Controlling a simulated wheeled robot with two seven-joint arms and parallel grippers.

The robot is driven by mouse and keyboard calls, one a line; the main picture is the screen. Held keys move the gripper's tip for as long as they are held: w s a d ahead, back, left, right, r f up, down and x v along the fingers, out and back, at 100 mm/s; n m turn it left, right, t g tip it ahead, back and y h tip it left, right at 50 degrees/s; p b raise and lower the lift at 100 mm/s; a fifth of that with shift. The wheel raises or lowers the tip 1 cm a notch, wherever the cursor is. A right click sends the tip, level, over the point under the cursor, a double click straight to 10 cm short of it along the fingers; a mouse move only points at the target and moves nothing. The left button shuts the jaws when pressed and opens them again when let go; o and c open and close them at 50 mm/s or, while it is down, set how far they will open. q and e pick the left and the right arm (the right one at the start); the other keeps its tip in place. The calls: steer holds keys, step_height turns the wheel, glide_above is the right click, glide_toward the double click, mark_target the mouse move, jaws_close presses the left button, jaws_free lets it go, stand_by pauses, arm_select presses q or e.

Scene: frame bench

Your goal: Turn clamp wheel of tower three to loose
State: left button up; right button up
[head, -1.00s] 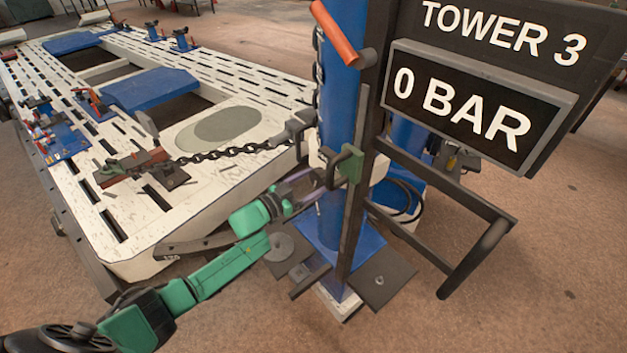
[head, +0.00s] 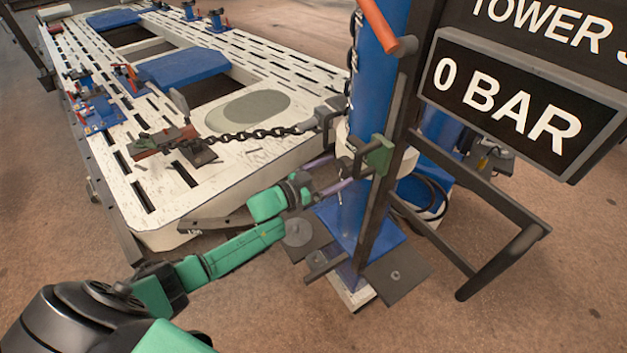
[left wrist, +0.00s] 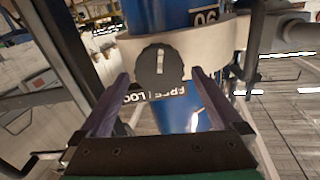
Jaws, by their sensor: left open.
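Tower three is a blue column (head: 380,90) with a pale collar around it. In the left wrist view the clamp wheel (left wrist: 160,68) is a dark round knob with a white mark that stands upright in the picture. It sits in front of the pale collar (left wrist: 205,42). My left gripper (head: 338,172) is open beside the tower in the head view. In the left wrist view its purple fingers reach up to either side of the wheel; I cannot tell whether they touch it. My right gripper is not seen.
A display (head: 515,105) reading 0 BAR hangs on a dark post. A green bracket (head: 380,155) is close to my left gripper. A chain (head: 255,134) runs from the tower to a clamp on the white slotted bench (head: 235,165). A dark bar frame (head: 485,215) stands at right.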

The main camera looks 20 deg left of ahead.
arm_select(q)
steer(key=b+v, duration=0.1)
steer(key=v, duration=1.2)
steer(key=shift+s, duration=0.1)
steer(key=s+a+f+n+g+y+b, duration=0.1)
steer(key=s+a+f+n+g+y, duration=0.15)
steer(key=f, duration=0.75)
steer(key=s+a+f+n+g+y, duration=0.1)
steer(key=s+a+f+y, duration=0.3)
steer(key=f, duration=0.6)
steer(key=s+a+f+n+g+y+b, duration=0.1)
steer(key=s+a+f+n+y, duration=0.2)
steer(key=f, duration=0.7)
steer(key=s+d+f+g, duration=0.3)
steer(key=s+f, duration=0.3)
steer(key=s, duration=0.3)
steer(key=s+d+f+m+g, duration=0.1)
steer(key=s+d+f+g, duration=0.2)
steer(key=s+f, duration=0.3)
steer(key=s+d+f+g, duration=0.2)
steer(key=s+f, duration=0.4)
steer(key=s, duration=0.7)
steer(key=shift+d+f+g+b, duration=0.3)
steer(key=shift+d+f+g, duration=0.1)
steer(key=shift+g, duration=0.35)
